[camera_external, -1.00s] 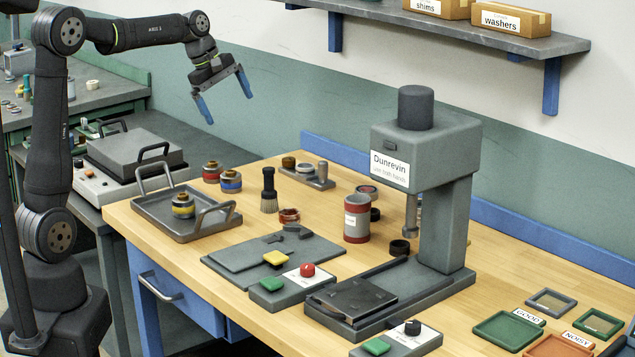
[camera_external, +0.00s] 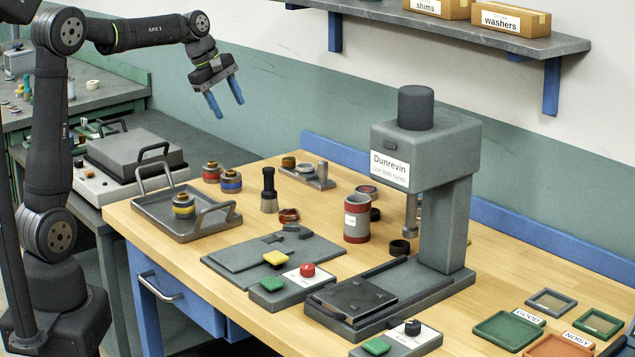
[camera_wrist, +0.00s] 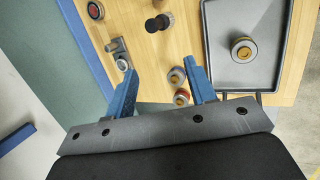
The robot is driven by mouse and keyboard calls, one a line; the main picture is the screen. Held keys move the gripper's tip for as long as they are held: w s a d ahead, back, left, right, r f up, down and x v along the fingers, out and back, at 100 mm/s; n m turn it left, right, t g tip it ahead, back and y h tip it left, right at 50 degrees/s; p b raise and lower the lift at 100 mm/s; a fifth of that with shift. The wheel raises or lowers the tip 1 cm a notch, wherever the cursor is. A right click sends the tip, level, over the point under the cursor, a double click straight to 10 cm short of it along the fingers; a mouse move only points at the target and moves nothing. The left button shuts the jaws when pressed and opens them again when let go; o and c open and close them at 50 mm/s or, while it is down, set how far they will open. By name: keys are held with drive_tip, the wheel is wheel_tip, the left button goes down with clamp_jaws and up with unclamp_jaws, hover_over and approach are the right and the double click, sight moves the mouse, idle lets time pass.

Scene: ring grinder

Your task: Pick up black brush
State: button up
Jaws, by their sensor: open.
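The black brush (camera_external: 269,190) stands upright on the wooden table, black handle up and tan bristles down, right of the grey tray. In the wrist view the brush (camera_wrist: 152,25) is seen from above near the top, beyond my fingertips. My gripper (camera_external: 226,107) is open and empty, high above the back left of the table, up and left of the brush.
The grey tray (camera_external: 150,213) with raised handles holds a banded ring stack. Two more stacks (camera_external: 231,181) stand behind it. A grey holder (camera_external: 318,178) and a red jar (camera_external: 357,220) are right of the brush. The tall Dunrevin press (camera_external: 445,220) stands further right.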

wheel_tip(320, 180, down, 10)
drive_tip(key=s+n+g+h, duration=0.3)
drive_tip(key=n+h, duration=0.1)
drive_tip(key=h, duration=0.1)
drive_tip(key=n+t+h, duration=0.4)
drive_tip(key=n, duration=0.4)
approach(275, 192)
drive_tip(key=d, duration=0.4)
drive_tip(key=shift+s, duration=0.1)
drive_tip(key=shift+w+x, duration=0.25)
drive_tip(key=shift+x, duration=1.2)
drive_tip(key=shift+w+x, duration=0.25)
drive_tip(key=shift+x, duration=1.25)
drive_tip(key=shift+a, duration=0.1)
drive_tip(key=c, duration=1.1)
